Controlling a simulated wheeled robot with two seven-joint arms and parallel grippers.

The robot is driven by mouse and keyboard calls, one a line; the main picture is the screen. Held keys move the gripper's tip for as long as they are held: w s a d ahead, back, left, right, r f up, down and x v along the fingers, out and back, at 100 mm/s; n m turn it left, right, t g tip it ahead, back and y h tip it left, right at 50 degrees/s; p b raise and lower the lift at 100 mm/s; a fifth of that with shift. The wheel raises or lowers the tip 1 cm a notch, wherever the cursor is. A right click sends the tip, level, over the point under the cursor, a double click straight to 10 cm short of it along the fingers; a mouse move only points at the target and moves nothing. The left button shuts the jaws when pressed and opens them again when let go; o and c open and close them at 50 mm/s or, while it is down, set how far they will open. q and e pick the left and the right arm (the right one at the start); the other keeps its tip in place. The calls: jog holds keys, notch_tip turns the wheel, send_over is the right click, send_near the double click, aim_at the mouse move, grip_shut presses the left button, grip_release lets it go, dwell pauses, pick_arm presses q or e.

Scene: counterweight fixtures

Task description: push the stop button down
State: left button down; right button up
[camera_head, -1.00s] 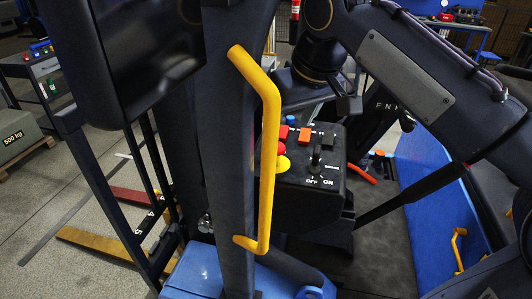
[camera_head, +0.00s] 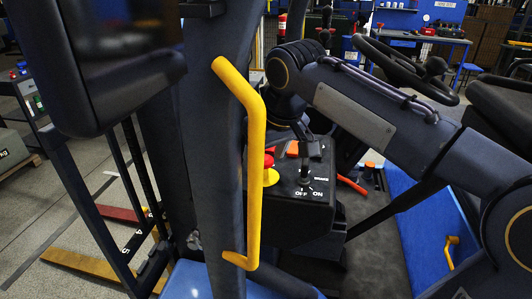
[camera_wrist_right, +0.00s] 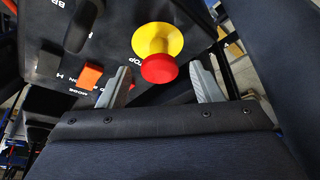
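The stop button is a red mushroom head (camera_head: 268,160) on a yellow base (camera_head: 271,177), at the left side of a black control panel (camera_head: 310,215), partly behind a yellow grab bar. In the right wrist view the red head (camera_wrist_right: 158,69) and yellow base (camera_wrist_right: 160,38) show large, with part of the word STOP beside them. My right gripper (camera_wrist_right: 161,66) is open, one finger to each side of the red head in that picture; contact cannot be told. In the head view my right gripper (camera_head: 301,134) is over the panel's far part, partly hidden. My left gripper is out of view.
The yellow grab bar (camera_head: 255,165) on a dark post stands in front of the panel. An orange switch (camera_wrist_right: 91,76) and a black lever (camera_head: 306,172) are close to the button. A steering wheel (camera_head: 405,65) is behind my right arm.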

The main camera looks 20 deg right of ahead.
grip_shut()
notch_tip(320, 180, down, 2)
jog(key=shift+f+b, duration=0.1)
jog(key=shift+b, duration=0.45)
grip_release()
jog(key=p+v, duration=0.1)
jog(key=v, duration=0.7)
